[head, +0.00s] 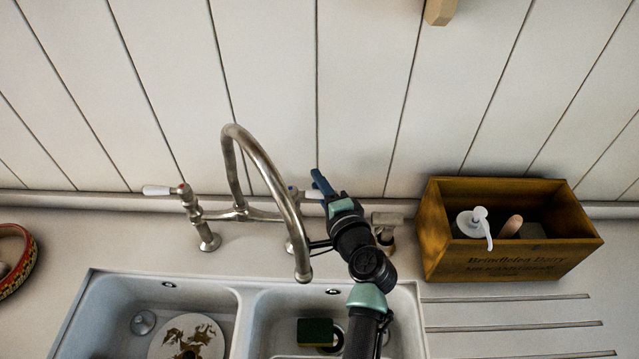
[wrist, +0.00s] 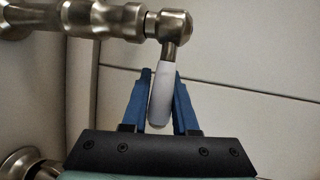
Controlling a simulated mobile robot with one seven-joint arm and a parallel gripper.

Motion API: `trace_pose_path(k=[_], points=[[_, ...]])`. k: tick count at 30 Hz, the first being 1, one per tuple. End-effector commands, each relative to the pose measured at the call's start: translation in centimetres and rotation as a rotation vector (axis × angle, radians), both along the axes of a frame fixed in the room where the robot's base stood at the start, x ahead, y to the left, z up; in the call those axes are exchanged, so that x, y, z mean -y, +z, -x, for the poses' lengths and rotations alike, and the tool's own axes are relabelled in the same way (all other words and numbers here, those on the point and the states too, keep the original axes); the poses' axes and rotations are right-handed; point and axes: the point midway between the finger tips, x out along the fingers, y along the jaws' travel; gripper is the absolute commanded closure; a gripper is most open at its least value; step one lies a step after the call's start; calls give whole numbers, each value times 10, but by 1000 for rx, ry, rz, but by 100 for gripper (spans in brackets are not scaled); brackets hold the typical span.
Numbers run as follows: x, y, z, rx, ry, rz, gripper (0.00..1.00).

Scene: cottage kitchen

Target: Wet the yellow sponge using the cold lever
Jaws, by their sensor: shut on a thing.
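The yellow sponge (head: 316,331), showing mostly its dark green face, lies in the right sink bowl (head: 265,318). The tap spout (head: 303,272) arches above that bowl; I see no water coming from it. The cold lever (head: 308,194), with a white handle and a blue mark at its hub, is on the tap's right side. My gripper (head: 319,184) is at that handle. In the wrist view, the blue fingers of my gripper (wrist: 162,78) are shut on the white handle of the cold lever (wrist: 166,97), one on each side.
The other white lever (head: 160,190), with a red mark, is on the tap's left side. The left bowl (head: 225,300) holds a patterned plate (head: 160,346). A wooden crate (head: 435,245) with a pump bottle (head: 470,222) stands right. The grooved drainboard (head: 510,310) is clear.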

Motion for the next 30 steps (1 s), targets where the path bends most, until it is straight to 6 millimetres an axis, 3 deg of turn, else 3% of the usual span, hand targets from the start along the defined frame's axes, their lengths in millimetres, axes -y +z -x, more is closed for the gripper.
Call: trace_pose_path(k=[30], points=[[4,0,7,1,-134,1,100]])
